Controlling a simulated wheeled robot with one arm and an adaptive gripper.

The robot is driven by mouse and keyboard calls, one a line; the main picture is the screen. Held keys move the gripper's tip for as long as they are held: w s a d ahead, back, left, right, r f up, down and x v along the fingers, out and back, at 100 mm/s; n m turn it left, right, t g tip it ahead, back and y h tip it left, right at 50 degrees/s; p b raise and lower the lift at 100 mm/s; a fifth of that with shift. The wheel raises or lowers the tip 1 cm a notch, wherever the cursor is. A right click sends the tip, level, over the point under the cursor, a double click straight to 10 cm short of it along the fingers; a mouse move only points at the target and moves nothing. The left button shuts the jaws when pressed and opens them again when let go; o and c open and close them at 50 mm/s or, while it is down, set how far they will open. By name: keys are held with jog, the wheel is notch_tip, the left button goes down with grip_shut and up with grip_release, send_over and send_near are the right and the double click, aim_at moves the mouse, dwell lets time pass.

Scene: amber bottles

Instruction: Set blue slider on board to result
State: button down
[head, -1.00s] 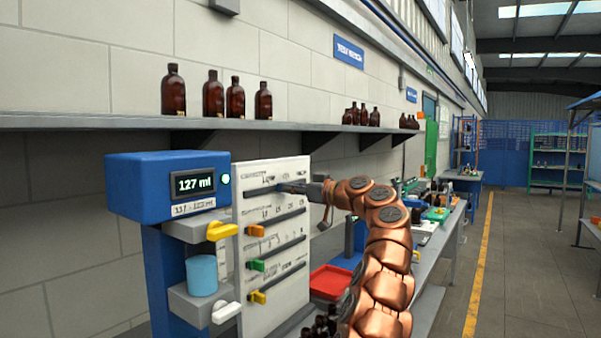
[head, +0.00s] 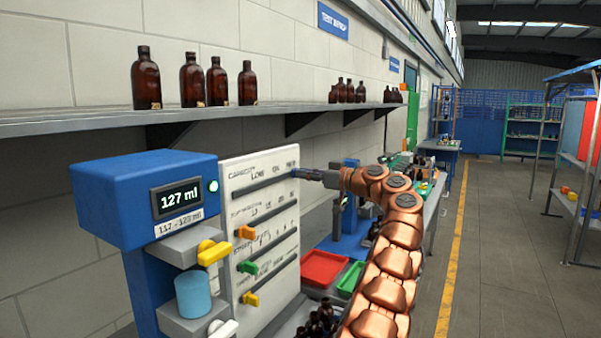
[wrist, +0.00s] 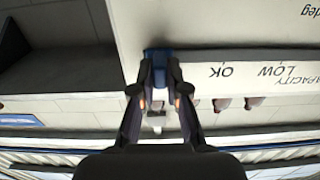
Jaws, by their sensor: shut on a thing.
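The white board (head: 228,210) carries several labelled slots with sliders. Its top slot has the words CAPACITY, LOW, OK and a further label at the right. My gripper (head: 297,174) is at the right end of this top slot. In the wrist view my gripper (wrist: 160,78) is shut on the blue slider (wrist: 158,54), past the OK mark on the side away from LOW. In the head view the slider is mostly hidden by my fingers. The display (head: 179,197) on the blue gauge (head: 130,190) reads 127 ml, with a small range label (head: 180,224) under it.
An orange slider (head: 245,232), a green slider (head: 247,267) and a lower yellow-orange slider (head: 251,299) sit in the lower slots. A blue cup (head: 193,294) stands on the gauge's ledge. Amber bottles (head: 146,80) line the shelf above. A red tray (head: 323,267) lies beyond the board.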

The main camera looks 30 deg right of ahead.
jog(key=shift+d, duration=0.1)
jog(key=c, duration=1.2)
grip_release()
jog(key=shift+w+d, duration=0.1)
jog(key=shift+o, duration=0.2)
jog(key=v, duration=1.2)
